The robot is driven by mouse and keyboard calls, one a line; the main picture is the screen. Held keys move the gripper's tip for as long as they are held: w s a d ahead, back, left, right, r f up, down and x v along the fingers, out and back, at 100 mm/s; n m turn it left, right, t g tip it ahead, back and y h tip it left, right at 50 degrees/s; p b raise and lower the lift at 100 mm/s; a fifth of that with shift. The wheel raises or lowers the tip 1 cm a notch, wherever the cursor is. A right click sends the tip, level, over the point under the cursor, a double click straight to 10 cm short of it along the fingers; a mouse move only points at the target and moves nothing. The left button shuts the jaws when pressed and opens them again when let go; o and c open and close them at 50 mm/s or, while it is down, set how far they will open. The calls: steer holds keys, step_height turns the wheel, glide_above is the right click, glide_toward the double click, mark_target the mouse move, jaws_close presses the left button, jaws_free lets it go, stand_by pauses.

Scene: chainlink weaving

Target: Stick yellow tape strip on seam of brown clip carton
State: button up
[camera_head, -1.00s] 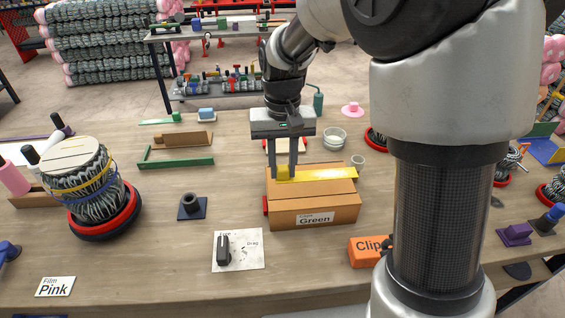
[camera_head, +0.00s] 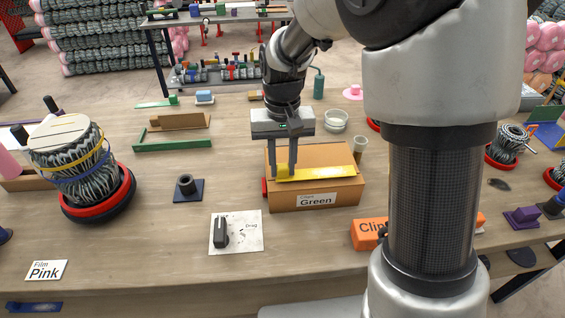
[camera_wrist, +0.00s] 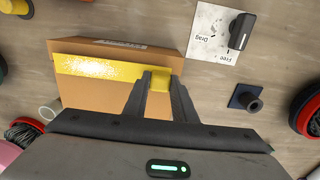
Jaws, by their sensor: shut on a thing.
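The brown carton (camera_head: 285,200) stands on the table with a "Green" label on its front; it also shows in the wrist view (camera_wrist: 110,100). The yellow tape strip (camera_head: 325,173) lies lengthwise across the carton's top, and in the wrist view the strip (camera_wrist: 95,68) runs along the top near the labelled side. My gripper (camera_head: 284,172) is shut on the yellow block at the strip's left end, at the carton's left edge. The seam is not visible, seemingly covered by the strip. I cannot tell whether the whole strip touches the top.
An orange clip box (camera_head: 368,233) stands at the front right, partly behind my arm. A white card with a black knob (camera_head: 221,232) lies in front. A wound wire roll (camera_head: 85,165) stands at left. A clear cup (camera_head: 360,148) and bowl (camera_head: 336,121) stand behind the carton.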

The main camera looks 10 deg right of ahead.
steer(key=shift+f, duration=0.35)
stand_by(0.7)
stand_by(0.5)
steer(key=o, duration=1.1)
step_height(320, 180, up, 18)
steer(key=p, duration=0.1)
steer(key=shift+f, duration=0.25)
steer(key=s+d+r+t+p, duration=0.2)
steer(key=s+d, duration=0.2)
steer(key=s, duration=0.5)
steer(key=s+d+r+t+p, duration=0.2)
steer(key=s+d+t+p, duration=0.1)
steer(key=s, duration=0.6)
steer(key=shift+s+d+r+t, duration=0.2)
steer(key=shift+d+t, duration=0.1)
steer(key=shift+d, duration=0.3)
